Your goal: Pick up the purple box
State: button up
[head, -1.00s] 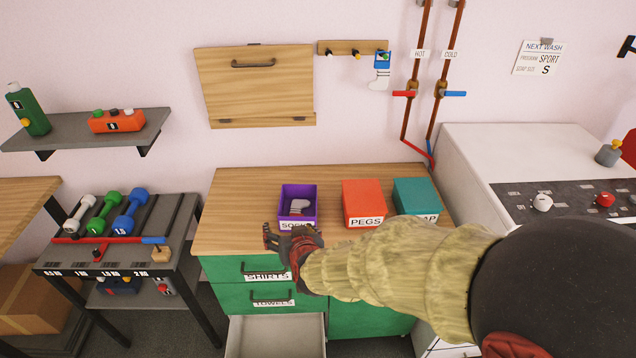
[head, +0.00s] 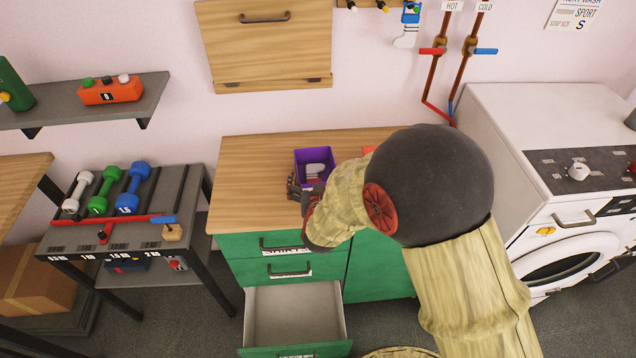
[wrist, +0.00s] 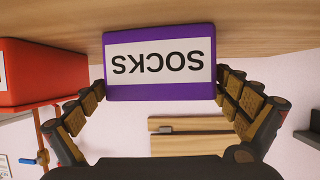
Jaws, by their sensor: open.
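The purple box (head: 314,156) stands open-topped on the wooden counter, with a grey-white sock in it. In the wrist view the purple box (wrist: 160,93) appears upside down, its white SOCKS label facing the camera. My gripper (head: 306,192) is at the box's near side in the head view, partly hidden by my arm. In the wrist view my gripper (wrist: 165,115) is open, with one finger on each side of the box's front. Nothing is gripped. I cannot tell whether the fingers touch the box.
A red box (wrist: 40,75) stands beside the purple one; in the head view my arm mostly hides it. The wooden counter (head: 250,185) is clear to the left. An open drawer (head: 295,315) sticks out below. A washing machine (head: 530,115) stands at the right.

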jog(key=shift+x, duration=1)
jog(key=shift+c, duration=0.4)
jog(key=c, duration=0.7)
jog(key=shift+c, duration=0.7)
jog(key=shift+r, duration=0.1)
